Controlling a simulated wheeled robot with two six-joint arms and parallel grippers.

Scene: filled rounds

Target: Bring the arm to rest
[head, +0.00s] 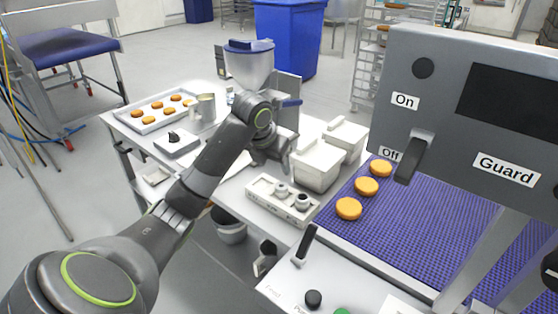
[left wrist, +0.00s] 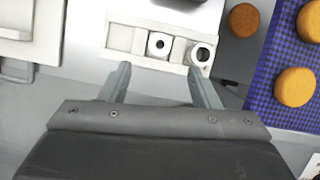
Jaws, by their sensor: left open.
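My left arm reaches across the head view from the lower left. Its gripper (head: 284,163) is above the table, behind a white holder block (head: 262,190). In the left wrist view my left gripper (left wrist: 159,68) has its two fingers spread with nothing between them. The holder block (left wrist: 122,38) lies just beyond the fingertips there, with two round nozzle-like pieces (left wrist: 159,44) in it. The gripper appears apart from the block. My right gripper is not in view.
A purple conveyor belt (head: 420,225) carries several orange-brown rounds (head: 367,186). A grey guard panel (head: 480,110) stands over it. A bucket (head: 230,232) is below the table.

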